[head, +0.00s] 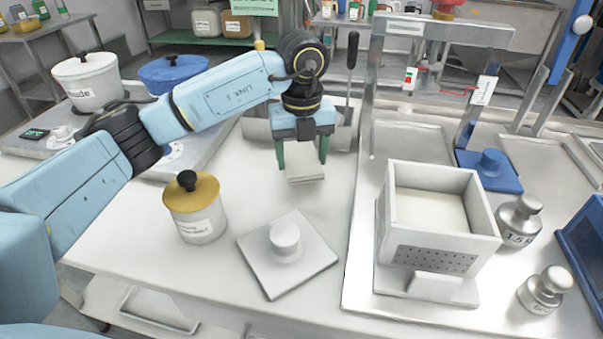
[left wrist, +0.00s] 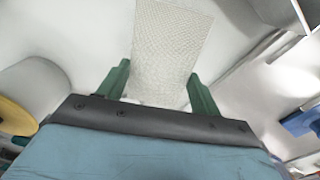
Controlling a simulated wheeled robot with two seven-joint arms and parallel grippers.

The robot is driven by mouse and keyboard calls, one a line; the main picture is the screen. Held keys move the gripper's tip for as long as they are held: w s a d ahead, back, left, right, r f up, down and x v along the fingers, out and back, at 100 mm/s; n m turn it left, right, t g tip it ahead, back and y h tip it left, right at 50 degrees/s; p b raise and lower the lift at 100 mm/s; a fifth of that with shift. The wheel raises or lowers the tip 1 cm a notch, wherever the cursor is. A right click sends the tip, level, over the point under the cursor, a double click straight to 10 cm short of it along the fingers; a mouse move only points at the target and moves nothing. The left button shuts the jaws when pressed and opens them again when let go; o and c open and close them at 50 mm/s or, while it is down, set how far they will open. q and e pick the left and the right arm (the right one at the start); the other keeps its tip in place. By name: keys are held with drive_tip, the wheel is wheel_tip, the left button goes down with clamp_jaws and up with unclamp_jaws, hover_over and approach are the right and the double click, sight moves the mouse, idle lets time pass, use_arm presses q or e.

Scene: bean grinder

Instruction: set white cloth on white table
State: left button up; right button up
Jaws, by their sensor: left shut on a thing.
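The white cloth (head: 305,175) is a small pale folded piece near the back middle of the white table (head: 345,215). My left gripper (head: 302,160) comes from above, with its green fingers on either side of the cloth and shut on it. In the left wrist view the cloth (left wrist: 172,45) shows as a woven strip between the two fingers of the gripper (left wrist: 160,82). I cannot tell whether the cloth's lower edge touches the table. My right gripper is in neither view.
A yellow-lidded jar (head: 203,222) and a white square lid with a knob (head: 285,262) stand in front of the gripper. A white box (head: 432,250) stands on the metal tray to the right. Table between the lid and the cloth is clear.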

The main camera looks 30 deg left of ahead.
sight(302, 161)
use_arm(q)
drive_tip(key=shift+f+b, duration=0.5)
drive_tip(key=shift+f, duration=1.45)
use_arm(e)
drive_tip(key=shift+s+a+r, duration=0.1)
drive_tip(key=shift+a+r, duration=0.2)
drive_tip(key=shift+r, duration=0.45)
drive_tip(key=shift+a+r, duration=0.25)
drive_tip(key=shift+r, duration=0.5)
use_arm(q)
drive_tip(key=shift+f, duration=0.15)
drive_tip(key=o, duration=1)
drive_tip(key=shift+c, duration=0.2)
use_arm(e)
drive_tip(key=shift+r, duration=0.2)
use_arm(q)
drive_tip(key=shift+r, duration=0.3)
wheel_tip(302, 161, up, 12)
drive_tip(key=p, duration=0.3)
drive_tip(key=shift+f+p, duration=0.15)
drive_tip(key=shift+p, duration=0.15)
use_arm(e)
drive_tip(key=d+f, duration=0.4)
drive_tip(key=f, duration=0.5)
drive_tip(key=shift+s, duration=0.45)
